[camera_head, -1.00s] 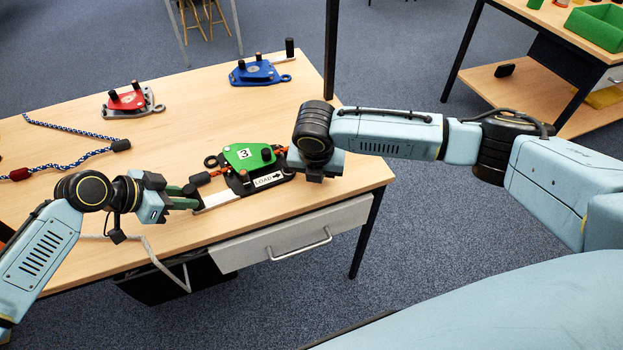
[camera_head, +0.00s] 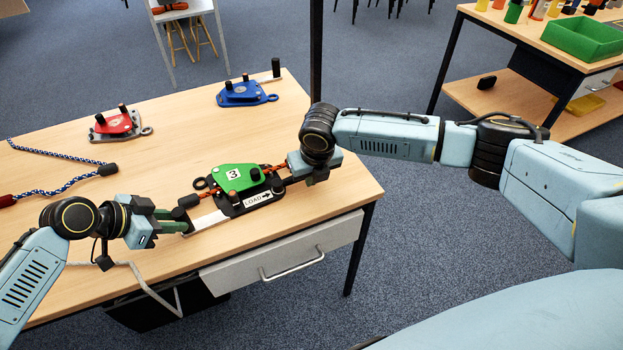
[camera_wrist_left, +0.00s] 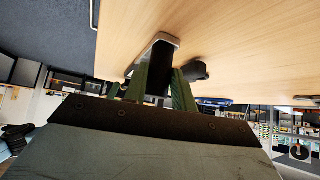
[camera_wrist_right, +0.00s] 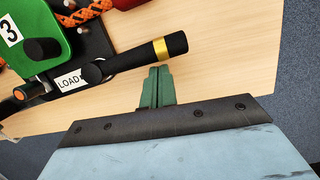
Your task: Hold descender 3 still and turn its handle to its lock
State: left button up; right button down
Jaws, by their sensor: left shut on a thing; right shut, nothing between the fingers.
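Descender 3 (camera_head: 238,177) is green, marked "3", on a dark base with a LOAD label (camera_head: 257,199); it also shows at the upper left of the right wrist view (camera_wrist_right: 32,38). A silver bar (camera_head: 207,222), apparently its handle, sticks out toward the lower left. My left gripper (camera_head: 172,221) is shut on the black post (camera_wrist_left: 158,72) at the bar's end, shown between its fingers in the left wrist view. My right gripper (camera_wrist_right: 156,88) is shut and empty, beside a black post with a yellow band (camera_wrist_right: 150,53). Contact with it cannot be told.
An orange rope (camera_wrist_right: 97,10) runs at the descender. A red descender (camera_head: 118,124) and a blue descender (camera_head: 245,92) stand farther back. A blue-white rope (camera_head: 60,155) lies at the left. The table's front edge and drawer (camera_head: 283,252) are close. The tabletop behind the green descender is clear.

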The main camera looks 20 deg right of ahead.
pick_arm(q)
jog(key=shift+a+f, duration=0.1)
jog(key=shift+f, duration=0.05)
dwell(0.3)
pick_arm(e)
jog(key=shift+s+f, duration=0.15)
jog(key=shift+s, duration=0.35)
jog(key=s, duration=0.2)
jog(key=shift+s+d+f, duration=0.15)
jog(key=shift+s+f, duration=0.1)
jog(key=shift+s, duration=0.1)
jog(key=v, duration=1)
jog(key=shift+s, duration=0.15)
pick_arm(q)
jog(key=o, duration=1)
jog(key=shift+c, duration=0.2)
